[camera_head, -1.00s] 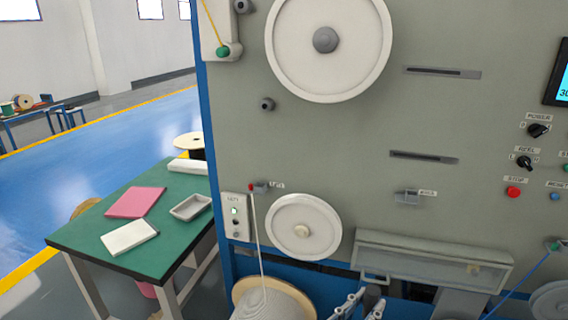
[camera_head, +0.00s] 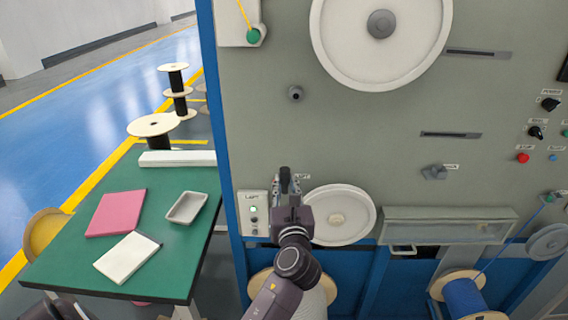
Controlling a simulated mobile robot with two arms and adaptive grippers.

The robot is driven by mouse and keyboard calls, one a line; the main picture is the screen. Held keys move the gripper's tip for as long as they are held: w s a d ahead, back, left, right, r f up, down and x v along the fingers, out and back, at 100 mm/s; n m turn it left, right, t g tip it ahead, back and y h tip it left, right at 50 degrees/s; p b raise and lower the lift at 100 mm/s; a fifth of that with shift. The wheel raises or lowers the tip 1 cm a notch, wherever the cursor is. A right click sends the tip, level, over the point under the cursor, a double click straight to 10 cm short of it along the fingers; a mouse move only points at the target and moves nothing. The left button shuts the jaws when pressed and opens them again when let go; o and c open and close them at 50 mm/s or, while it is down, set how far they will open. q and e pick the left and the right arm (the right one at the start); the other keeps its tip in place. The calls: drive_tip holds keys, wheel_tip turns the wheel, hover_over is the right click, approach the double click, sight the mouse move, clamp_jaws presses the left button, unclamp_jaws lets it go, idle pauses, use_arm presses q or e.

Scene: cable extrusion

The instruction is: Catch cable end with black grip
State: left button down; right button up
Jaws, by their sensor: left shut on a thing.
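The white cable coil (camera_head: 318,295) sits low on the machine, partly behind my left arm. The cable's run up from the coil is hidden by the arm. My right gripper is not in view.
A white wheel (camera_head: 352,215) is just right of the gripper, with a larger wheel (camera_head: 408,45) above. A blue cable spool (camera_head: 465,296) is at lower right. The green table (camera_head: 170,255) at left holds a pink book (camera_head: 116,213) and a grey tray (camera_head: 187,207).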

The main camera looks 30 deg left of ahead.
sight(289, 180)
use_arm(q)
drive_tip(key=shift+w+a+r+n+g+y+p, duration=0.25)
drive_tip(key=shift+w+g+y, duration=0.1)
drive_tip(key=shift+w, duration=0.25)
drive_tip(key=shift+w+a+r+n+g+y+p, duration=0.15)
drive_tip(key=shift+w+n+g+y, duration=0.15)
drive_tip(key=shift+w, duration=0.3)
drive_tip(key=shift+w+a, duration=0.15)
drive_tip(key=shift+w, duration=0.05)
drive_tip(key=shift+w+a+f, duration=0.1)
drive_tip(key=shift+a, duration=0.1)
drive_tip(key=shift+w+a+f+n+g+y, duration=0.1)
drive_tip(key=shift+w+a+n+g+y, duration=0.1)
drive_tip(key=shift+n+g+y, duration=0.05)
drive_tip(key=w+a+b, duration=0.1)
drive_tip(key=w+b, duration=0.1)
drive_tip(key=w+a+f+b, duration=0.1)
drive_tip(key=b, duration=0.1)
drive_tip(key=shift+w+a, duration=0.1)
drive_tip(key=shift+w, duration=0.3)
drive_tip(key=shift+w+a+b, duration=0.3)
drive_tip(key=shift+w, duration=0.1)
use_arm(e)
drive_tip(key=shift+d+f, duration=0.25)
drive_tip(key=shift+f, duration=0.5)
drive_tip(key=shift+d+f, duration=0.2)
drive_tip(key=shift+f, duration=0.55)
